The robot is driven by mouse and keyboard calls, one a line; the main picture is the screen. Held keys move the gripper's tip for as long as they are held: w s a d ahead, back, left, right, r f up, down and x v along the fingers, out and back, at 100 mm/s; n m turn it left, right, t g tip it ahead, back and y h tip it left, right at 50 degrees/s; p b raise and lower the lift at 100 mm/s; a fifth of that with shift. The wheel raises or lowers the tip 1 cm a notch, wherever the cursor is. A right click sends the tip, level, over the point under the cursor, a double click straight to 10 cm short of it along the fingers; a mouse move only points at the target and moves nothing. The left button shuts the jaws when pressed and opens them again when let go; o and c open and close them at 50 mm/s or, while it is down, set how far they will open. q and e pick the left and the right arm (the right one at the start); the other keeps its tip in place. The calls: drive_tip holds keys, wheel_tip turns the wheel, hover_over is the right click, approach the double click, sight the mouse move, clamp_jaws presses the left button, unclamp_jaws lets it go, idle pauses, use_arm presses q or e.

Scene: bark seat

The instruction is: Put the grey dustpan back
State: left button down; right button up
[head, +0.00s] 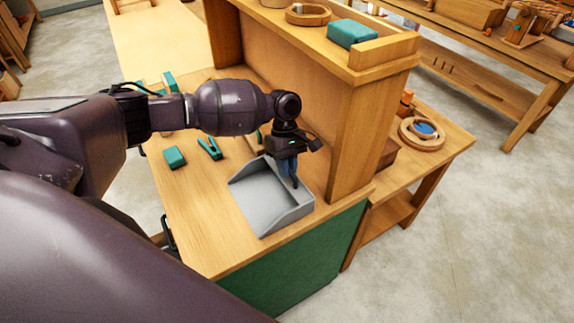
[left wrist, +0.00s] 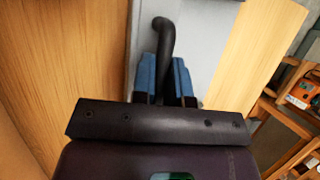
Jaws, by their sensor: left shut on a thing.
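The grey dustpan (head: 267,200) lies on the wooden bench top (head: 200,230), close to its right end, beside the upright end panel of the shelf. My left gripper (head: 290,178) reaches down over the dustpan's back edge. In the left wrist view my left gripper (left wrist: 165,85) has its blue fingers closed around a dark curved handle (left wrist: 165,40), with the grey pan behind. Whether the pan touches the bench cannot be told for sure. My right gripper is not in view.
A wooden shelf unit (head: 350,130) stands along the bench's back, with a teal block (head: 352,34) on top. A teal block (head: 174,158) and a teal clamp-like tool (head: 209,148) lie left of the dustpan. A side table (head: 440,150) holds a round wooden tray (head: 422,134).

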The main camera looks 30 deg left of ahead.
use_arm(q)
drive_tip(key=shift+f, duration=0.1)
drive_tip(key=c, duration=1.1)
unclamp_jaws()
drive_tip(key=shift+f, duration=0.1)
drive_tip(key=o, duration=0.4)
drive_tip(key=shift+c, duration=0.2)
drive_tip(key=shift+r+p, duration=0.7)
drive_tip(key=shift+r, duration=2.8)
